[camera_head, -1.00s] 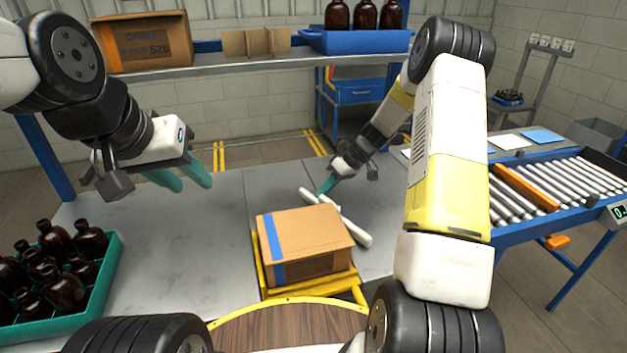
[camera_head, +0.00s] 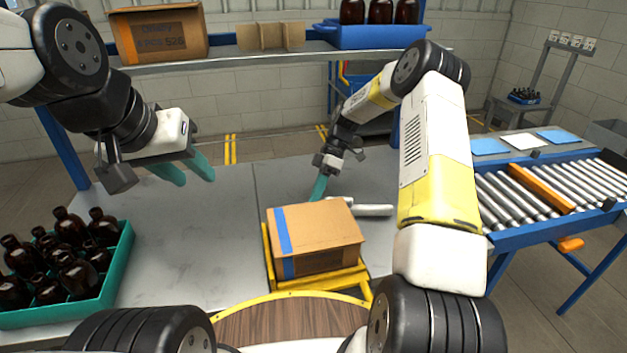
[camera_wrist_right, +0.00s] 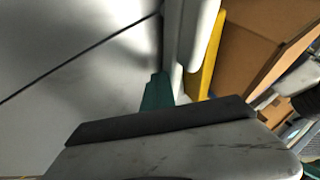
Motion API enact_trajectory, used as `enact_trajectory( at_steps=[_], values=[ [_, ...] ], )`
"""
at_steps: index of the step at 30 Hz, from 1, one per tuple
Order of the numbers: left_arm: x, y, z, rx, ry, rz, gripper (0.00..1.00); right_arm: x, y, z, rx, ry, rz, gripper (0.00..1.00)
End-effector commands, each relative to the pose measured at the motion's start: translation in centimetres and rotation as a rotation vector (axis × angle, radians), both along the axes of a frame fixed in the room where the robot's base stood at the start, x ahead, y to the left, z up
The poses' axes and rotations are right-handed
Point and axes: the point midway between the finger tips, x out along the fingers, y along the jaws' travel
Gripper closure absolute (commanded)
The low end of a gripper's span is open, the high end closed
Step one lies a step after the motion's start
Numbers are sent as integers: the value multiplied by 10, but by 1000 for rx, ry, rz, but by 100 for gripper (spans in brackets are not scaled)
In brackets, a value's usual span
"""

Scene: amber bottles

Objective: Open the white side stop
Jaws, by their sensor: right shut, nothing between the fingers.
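The white side stop (camera_head: 372,210) is a pale bar on the grey table, behind the carton; its right end sticks out past the carton and its left part is mostly hidden. In the right wrist view a white bar (camera_wrist_right: 198,40) runs beside the yellow stand. My right gripper (camera_head: 318,188) is shut and empty, its teal fingers pointing down just behind the carton, near the bar's left part. In the wrist view its teal finger (camera_wrist_right: 157,92) is close to the bar; contact is unclear. My left gripper (camera_head: 188,170) is open and empty above the table's left part.
A brown carton (camera_head: 325,235) with blue tape sits on a yellow stand (camera_head: 318,283). A teal crate (camera_head: 112,275) of amber bottles is at left. A roller conveyor (camera_head: 545,190) stands at right. The table's left middle is clear.

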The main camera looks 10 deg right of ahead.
Motion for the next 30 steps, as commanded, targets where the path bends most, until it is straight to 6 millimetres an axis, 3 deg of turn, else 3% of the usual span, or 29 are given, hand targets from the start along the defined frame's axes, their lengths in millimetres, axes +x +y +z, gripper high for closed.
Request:
enact_trajectory(
  at_steps=[12,30],
  values=[
    [0,0,0,0,0,0,64,-17,8,0,1,0,220,100],
    [0,0,0,0,0,0,64,-20,9,0,1,1,261,100]
  ],
)
